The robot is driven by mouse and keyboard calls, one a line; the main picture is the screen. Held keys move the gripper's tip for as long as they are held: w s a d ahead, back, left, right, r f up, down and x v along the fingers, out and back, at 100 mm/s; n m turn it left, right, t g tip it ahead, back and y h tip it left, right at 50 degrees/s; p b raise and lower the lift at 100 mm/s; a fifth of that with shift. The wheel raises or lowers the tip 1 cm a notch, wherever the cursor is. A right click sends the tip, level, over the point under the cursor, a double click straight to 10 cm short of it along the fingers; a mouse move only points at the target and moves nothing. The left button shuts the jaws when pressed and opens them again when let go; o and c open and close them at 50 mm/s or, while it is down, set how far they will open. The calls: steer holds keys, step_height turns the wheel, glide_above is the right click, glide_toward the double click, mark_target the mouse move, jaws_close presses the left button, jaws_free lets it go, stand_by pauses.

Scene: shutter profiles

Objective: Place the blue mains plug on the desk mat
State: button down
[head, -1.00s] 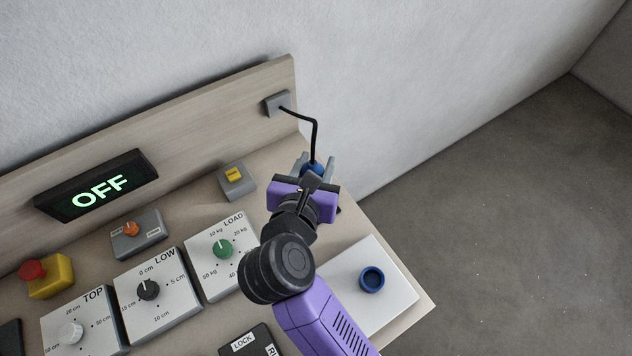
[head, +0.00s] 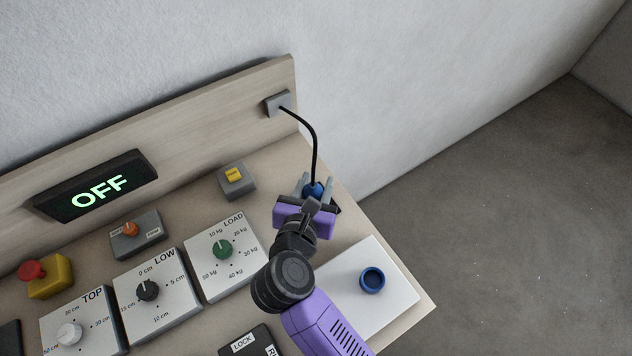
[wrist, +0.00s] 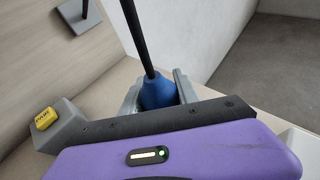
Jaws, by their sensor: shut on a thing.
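The blue mains plug (head: 313,189) is between the fingers of my gripper (head: 316,186), which is shut on it. Its black cord (head: 314,140) runs up to a grey box on the backboard. The plug also shows in the wrist view (wrist: 158,91), with a grey finger on each side and the cord rising from its top. A white square panel (head: 401,287) lies at the desk's right front corner, below the gripper in the head view; it may be the desk mat. A round blue socket or ring (head: 372,280) sits on it. My arm covers the panel's left part.
The cord's grey box (head: 278,103) is fixed near the backboard's right end. A yellow-button box (head: 236,181), the LOAD dial box (head: 222,255) and the LOW dial box (head: 157,291) stand left of my arm. Bare floor lies beyond the desk's right edge.

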steer(key=c, duration=0.9)
jaws_free()
steer(key=shift+r, duration=0.1)
steer(key=v, duration=1.2)
steer(key=shift+r+b, duration=0.1)
steer(key=shift+b, duration=0.3)
